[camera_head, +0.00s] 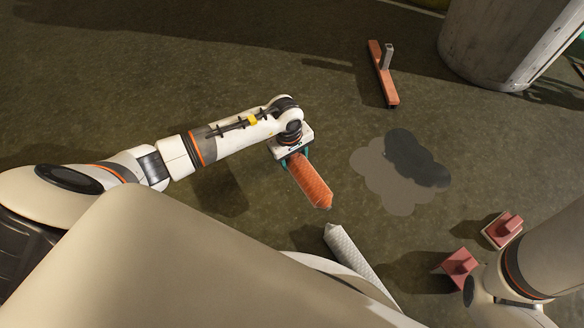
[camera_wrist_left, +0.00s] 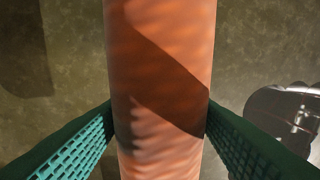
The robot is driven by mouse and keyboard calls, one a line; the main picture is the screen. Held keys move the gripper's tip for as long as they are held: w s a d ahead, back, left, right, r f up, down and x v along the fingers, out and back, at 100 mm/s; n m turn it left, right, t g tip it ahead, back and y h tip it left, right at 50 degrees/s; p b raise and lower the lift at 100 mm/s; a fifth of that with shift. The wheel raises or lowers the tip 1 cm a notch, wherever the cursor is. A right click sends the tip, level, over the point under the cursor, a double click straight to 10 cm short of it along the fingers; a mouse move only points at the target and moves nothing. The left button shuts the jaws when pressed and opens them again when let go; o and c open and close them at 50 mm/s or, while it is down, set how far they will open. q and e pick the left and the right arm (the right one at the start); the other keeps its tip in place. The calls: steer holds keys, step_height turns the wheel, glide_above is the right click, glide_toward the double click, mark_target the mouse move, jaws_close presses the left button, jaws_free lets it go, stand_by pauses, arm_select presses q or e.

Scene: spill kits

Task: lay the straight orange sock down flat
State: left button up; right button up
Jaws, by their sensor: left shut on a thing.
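The straight orange sock (camera_head: 311,183) is a long, thick tube with a pointed end. My left gripper (camera_head: 294,158) is shut on it, and the sock reaches from the jaws toward the lower right in the head view. In the left wrist view the sock (camera_wrist_left: 160,75) runs top to bottom between the green fingers of my left gripper (camera_wrist_left: 160,132), which press on both its sides. I cannot tell how high the sock is above the floor. My right gripper is not visible; only part of that arm shows at the lower right.
A grey spill patch (camera_head: 384,185) lies right of the sock. A white sock (camera_head: 350,252) lies below it, near my base. An orange bar with a grey post (camera_head: 381,75) lies farther back. A large drum (camera_head: 495,40) stands at upper right. Two red blocks (camera_head: 503,229) (camera_head: 460,267) sit at lower right.

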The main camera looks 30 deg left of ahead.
mark_target(293, 181)
arm_select(q)
steer(key=shift+f+b, duration=3.2)
steer(key=shift+f, duration=1.55)
steer(key=o, duration=0.9)
steer(key=shift+r, duration=0.1)
steer(key=r+p, duration=0.3)
steer(key=r, duration=0.1)
steer(key=s+r+p, duration=0.1)
steer(key=r+p, duration=0.2)
steer(key=r, duration=0.1)
steer(key=r+p, duration=0.3)
steer(key=r, duration=0.1)
steer(key=shift+s+a+r+p, duration=0.1)
steer(key=shift+s+a+p, duration=0.05)
steer(key=shift+a+p, duration=0.2)
